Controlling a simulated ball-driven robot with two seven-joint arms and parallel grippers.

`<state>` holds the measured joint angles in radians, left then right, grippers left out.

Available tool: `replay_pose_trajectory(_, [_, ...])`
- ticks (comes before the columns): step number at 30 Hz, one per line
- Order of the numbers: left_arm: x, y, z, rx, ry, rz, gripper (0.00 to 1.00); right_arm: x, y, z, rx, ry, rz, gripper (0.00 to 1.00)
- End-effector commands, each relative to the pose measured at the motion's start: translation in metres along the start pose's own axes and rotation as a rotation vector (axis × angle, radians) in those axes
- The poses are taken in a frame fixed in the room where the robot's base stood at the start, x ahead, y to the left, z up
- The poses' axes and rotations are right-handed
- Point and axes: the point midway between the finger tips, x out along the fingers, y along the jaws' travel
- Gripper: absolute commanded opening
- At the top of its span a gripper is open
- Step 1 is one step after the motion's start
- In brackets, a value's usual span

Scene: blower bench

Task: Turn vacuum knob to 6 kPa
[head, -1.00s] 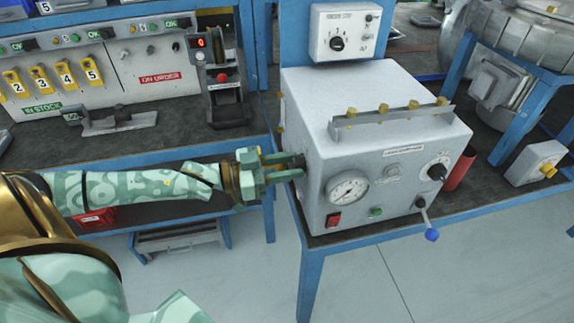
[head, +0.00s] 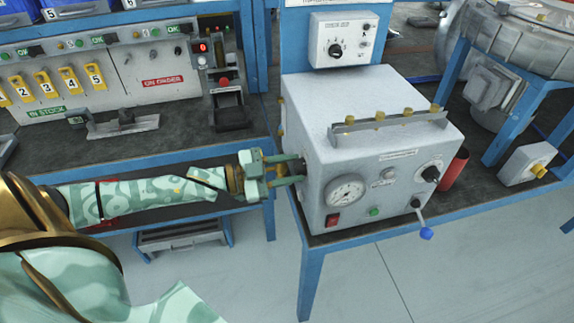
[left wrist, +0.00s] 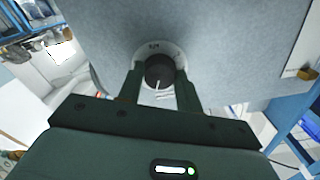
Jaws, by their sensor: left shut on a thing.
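The white machine box (head: 385,100) stands on the bench. A black knob (left wrist: 160,72) on a pale round dial sits on the box's left side face. It shows in the left wrist view with a white pointer line toward the gripper side. My left gripper (head: 302,171) reaches that side face from the left and is shut on this knob, one finger on each side. The dial's markings are too small to read. The front face carries a round gauge (head: 346,191), whose reading I cannot make out, and another black knob (head: 430,174). My right gripper is not in view.
A red cylinder (head: 454,168) stands to the right. Free floor lies in front.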

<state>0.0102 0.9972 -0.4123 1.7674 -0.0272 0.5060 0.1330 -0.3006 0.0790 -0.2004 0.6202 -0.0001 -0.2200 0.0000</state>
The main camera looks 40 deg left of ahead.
Motion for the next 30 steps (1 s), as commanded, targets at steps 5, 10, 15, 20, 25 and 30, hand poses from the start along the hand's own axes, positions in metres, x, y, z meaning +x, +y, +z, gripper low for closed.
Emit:
replay_pose_trajectory(5, [-0.0002,-0.0009,-0.0012,0.112,0.0,-0.001,0.12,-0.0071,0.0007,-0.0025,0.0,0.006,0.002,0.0])
replay_pose_trajectory(10, [-0.0002,-0.0004,-0.0004,0.188,-0.001,0.0,0.12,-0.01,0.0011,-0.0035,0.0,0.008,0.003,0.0])
replay_pose_trajectory(15, [-0.0003,-0.0003,0.0001,0.23,-0.001,0.0,0.12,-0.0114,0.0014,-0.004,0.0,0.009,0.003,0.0])
replay_pose_trajectory(20, [-0.0003,-0.0002,0.0005,0.245,-0.001,0.0,0.12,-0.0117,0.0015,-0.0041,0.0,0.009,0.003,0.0])
replay_pose_trajectory(25, [-0.0003,-0.0001,0.0007,0.245,-0.001,0.0,0.12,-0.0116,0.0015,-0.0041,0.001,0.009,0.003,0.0])
replay_pose_trajectory(30, [-0.0003,-0.0001,0.0007,0.245,-0.001,0.0,0.41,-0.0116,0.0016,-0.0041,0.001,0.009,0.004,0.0])
